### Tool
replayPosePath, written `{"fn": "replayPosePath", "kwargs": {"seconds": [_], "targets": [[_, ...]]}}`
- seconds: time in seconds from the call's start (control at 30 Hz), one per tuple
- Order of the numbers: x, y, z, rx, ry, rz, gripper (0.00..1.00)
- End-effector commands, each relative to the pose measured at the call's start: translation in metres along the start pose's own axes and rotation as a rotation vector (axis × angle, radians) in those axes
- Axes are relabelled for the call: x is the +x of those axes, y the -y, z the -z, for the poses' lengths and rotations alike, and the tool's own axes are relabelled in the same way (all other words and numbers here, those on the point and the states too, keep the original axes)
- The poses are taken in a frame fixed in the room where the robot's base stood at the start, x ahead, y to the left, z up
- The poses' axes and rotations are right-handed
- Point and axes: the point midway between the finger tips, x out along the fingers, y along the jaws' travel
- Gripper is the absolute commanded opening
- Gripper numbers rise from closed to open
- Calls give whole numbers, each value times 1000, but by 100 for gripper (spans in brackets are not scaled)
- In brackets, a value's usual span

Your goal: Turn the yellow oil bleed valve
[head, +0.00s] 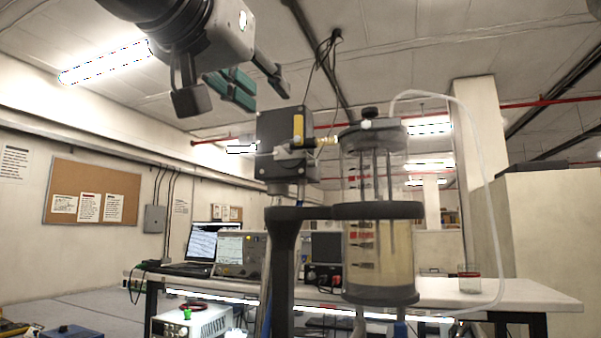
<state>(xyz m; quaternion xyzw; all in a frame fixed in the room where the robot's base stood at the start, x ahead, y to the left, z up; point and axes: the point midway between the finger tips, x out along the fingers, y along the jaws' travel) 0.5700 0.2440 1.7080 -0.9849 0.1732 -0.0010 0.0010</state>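A small yellow upright part (298,126), which looks like the valve handle, sits on the right side of a dark box-shaped unit (272,128). A brass-coloured fitting (326,141) links this unit to the top of a clear cylinder (380,260) holding yellowish liquid. My gripper (234,95) hangs at the upper left, above and left of the dark unit in the picture. Its two dark fingers are spread wide. Teal slabs show between them; I cannot tell whether they belong to the gripper. No finger appears to touch the valve, though depth is hard to judge.
A dark post and ring (284,260) support the cylinder. A clear tube (482,160) loops from its lid down the right side. Behind stands a white bench (525,292) with a laptop (203,243), instruments and a small glass (469,280). Cables hang above the dark unit.

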Motion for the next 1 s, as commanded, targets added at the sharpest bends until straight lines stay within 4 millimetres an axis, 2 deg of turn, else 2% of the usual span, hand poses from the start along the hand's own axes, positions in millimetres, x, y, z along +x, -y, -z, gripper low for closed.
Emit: {"fn": "replayPosePath", "kwargs": {"seconds": [0.3, 0.5, 0.7, 1.0], "targets": [[64, -2, 0, -3, 2, -4, 32], [95, -1, 0, -3, 2, -3, 32], [110, -1, -1, -2, 3, 0, 32], [113, -1, -1, -2, 2, 0, 32]]}}
